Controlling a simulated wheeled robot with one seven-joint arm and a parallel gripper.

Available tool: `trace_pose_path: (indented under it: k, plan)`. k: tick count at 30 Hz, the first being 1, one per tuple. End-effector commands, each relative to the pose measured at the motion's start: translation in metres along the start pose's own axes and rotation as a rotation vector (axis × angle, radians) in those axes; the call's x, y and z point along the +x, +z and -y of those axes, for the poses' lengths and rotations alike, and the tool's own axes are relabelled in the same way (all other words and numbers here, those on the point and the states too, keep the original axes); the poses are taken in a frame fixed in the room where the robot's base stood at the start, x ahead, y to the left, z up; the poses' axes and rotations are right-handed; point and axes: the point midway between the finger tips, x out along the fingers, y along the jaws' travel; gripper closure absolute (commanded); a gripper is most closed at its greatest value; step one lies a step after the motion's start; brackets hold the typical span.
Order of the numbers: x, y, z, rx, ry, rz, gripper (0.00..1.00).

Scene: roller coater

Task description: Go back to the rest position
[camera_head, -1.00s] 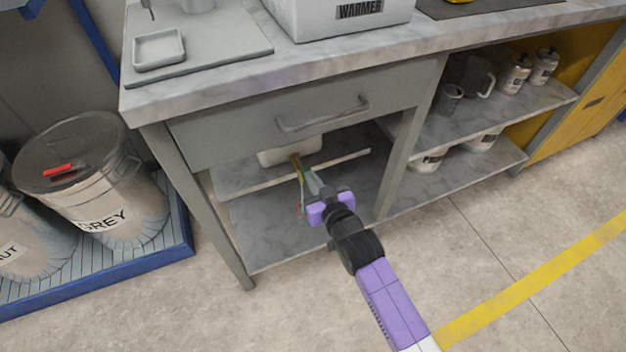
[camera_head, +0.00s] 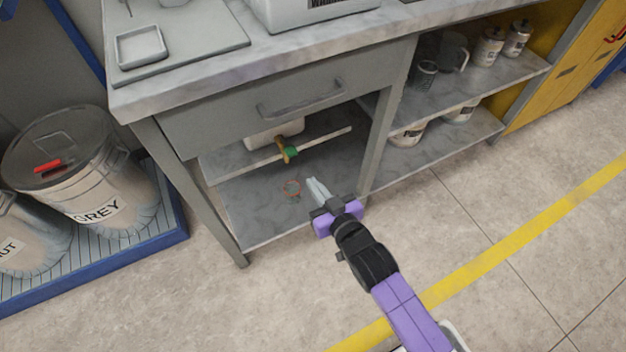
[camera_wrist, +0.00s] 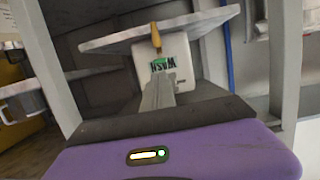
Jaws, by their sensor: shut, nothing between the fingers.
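My gripper (camera_head: 316,187) is shut and empty. It is in front of the open shelf space under the bench drawer, over the lower shelf (camera_head: 255,205). In the wrist view, its closed fingers (camera_wrist: 158,92) point toward a white container marked WASH (camera_wrist: 184,66). In the head view, this container (camera_head: 262,137) sits on the upper inner shelf (camera_head: 225,163), partly hidden by the drawer. A small tap with a green and yellow-brown body (camera_head: 288,152) sticks out over that shelf's edge. My gripper is apart from the tap.
A grey drawer with a handle (camera_head: 300,100) is shut above the opening. A bench leg (camera_head: 378,150) stands close right of my gripper. Bins, one marked GREY (camera_head: 95,190), stand at left on a blue-edged platform (camera_head: 178,215). The floor (camera_head: 480,255) at right is clear.

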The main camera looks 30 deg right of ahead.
Motion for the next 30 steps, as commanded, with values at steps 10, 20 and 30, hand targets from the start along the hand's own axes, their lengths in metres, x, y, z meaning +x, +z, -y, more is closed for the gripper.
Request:
trace_pose_path:
  k: [10, 20, 30]
  plan:
    - [0.000, 0.000, 0.000, 0.000, 0.000, 0.000, 1.00]
    - [-0.009, -0.040, 0.004, -0.019, -0.013, -0.104, 1.00]
    - [-0.121, -0.059, 0.004, -0.033, -0.027, -0.190, 1.00]
